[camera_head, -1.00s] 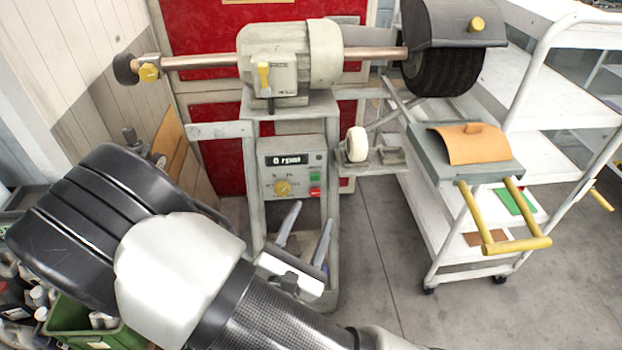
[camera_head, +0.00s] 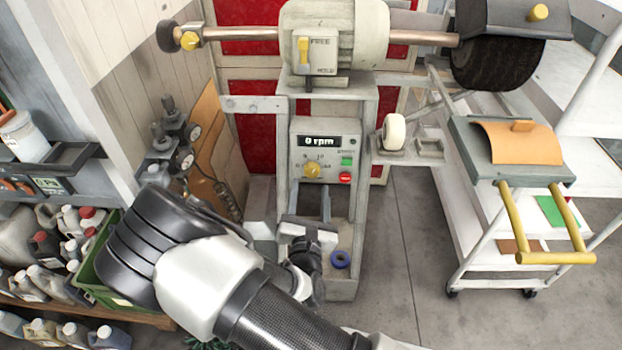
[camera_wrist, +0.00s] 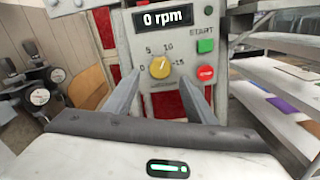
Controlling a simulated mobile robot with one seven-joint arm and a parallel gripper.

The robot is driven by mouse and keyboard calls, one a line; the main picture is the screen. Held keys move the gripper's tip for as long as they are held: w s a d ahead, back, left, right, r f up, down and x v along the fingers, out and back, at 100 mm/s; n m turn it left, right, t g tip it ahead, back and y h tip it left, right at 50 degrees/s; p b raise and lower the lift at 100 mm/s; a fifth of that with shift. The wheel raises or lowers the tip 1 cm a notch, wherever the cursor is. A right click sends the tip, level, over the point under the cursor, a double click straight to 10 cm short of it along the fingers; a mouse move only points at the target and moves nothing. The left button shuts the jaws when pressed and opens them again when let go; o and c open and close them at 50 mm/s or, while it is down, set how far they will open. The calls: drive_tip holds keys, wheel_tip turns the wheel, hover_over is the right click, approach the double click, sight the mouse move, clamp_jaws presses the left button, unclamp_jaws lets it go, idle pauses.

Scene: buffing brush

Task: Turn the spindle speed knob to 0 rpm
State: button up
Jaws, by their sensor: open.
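The yellow spindle speed knob (camera_head: 312,170) is on the grey control panel (camera_head: 335,157), below a display (camera_head: 321,141) reading "0 rpm". In the wrist view the knob (camera_wrist: 160,67) sits inside a dial marked 0, 5, 10 and 15. I cannot tell exactly where its pointer stands. My gripper (camera_wrist: 160,88) is open and empty, its fingers to the left and right below the knob, with the knob showing between the tips. No contact with the knob is visible. In the head view my gripper (camera_head: 312,205) is below the panel.
A green START button (camera_wrist: 205,46) and a red stop button (camera_wrist: 205,73) are right of the knob. The motor (camera_head: 340,35) with a FREE/HOLD lever is above the panel. Gauges (camera_head: 180,160) and bottles are at left.

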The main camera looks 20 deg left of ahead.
sight(311, 174)
drive_tip(key=x, duration=0.5)
drive_tip(key=shift+a, duration=0.1)
drive_tip(key=c, duration=1)
drive_tip(key=shift+c, duration=0.2)
